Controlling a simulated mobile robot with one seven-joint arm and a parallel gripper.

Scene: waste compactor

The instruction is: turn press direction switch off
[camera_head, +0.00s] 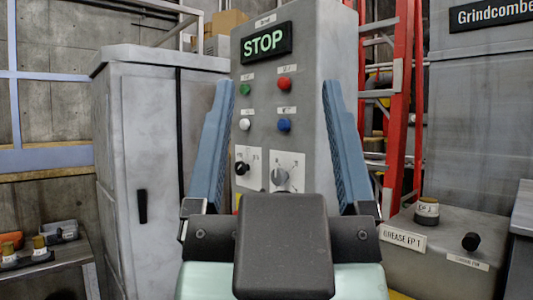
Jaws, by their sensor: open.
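A grey control panel (261,107) stands upright ahead. It has a black sign reading STOP in lit green letters at the top, and green, red, white and blue buttons below. Two rotary switches sit low on the panel: a black knob (242,168) on a white plate at left and a grey knob (279,177) on a white plate at right. Their labels are too small to read, so I cannot tell which is the press direction switch. My gripper (280,92) is open and empty, its blue fingers framing the panel. Its dark body hides the panel's lower part.
A grey cabinet (145,150) stands left of the panel. A red ladder (403,90) rises behind at right. A grey box labelled GREASE EP 1 (440,240) is at lower right. A bench with small items (45,275) is at lower left.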

